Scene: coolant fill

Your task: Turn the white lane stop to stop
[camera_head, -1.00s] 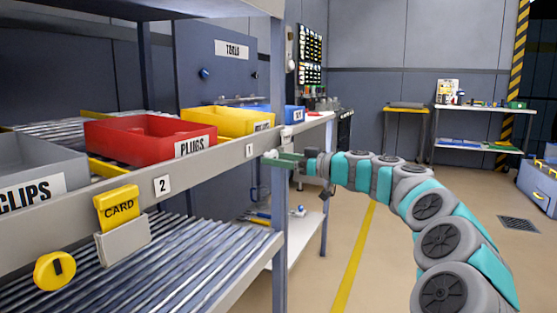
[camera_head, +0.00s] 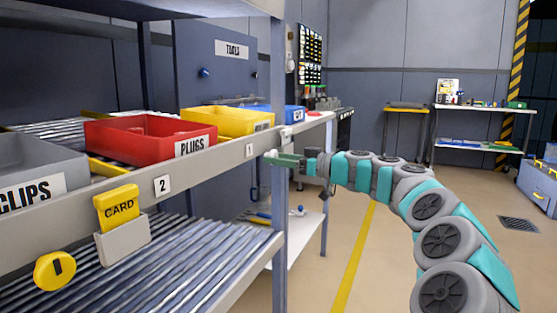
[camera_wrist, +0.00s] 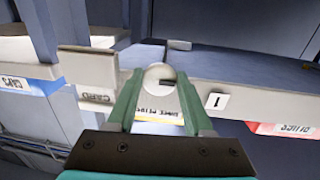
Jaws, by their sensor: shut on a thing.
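The white lane stop (camera_wrist: 158,76) is a round white knob with a dark mark on its face. It sits on the front rail of the shelf, near the "1" label. In the head view it is a small pale spot (camera_head: 269,154) at the rail's far end, partly hidden by the fingers. My gripper (camera_wrist: 157,92) has green fingers on either side of the knob and is shut on it. In the head view my gripper (camera_head: 285,159) reaches the rail from the right.
A yellow knob (camera_head: 54,270) and a yellow card (camera_head: 117,207) in a holder are on the near rail. Grey, red (camera_head: 130,150), yellow (camera_head: 228,122) and blue bins stand on the rollers. A shelf post (camera_head: 279,230) is close beside my gripper. The floor to the right is open.

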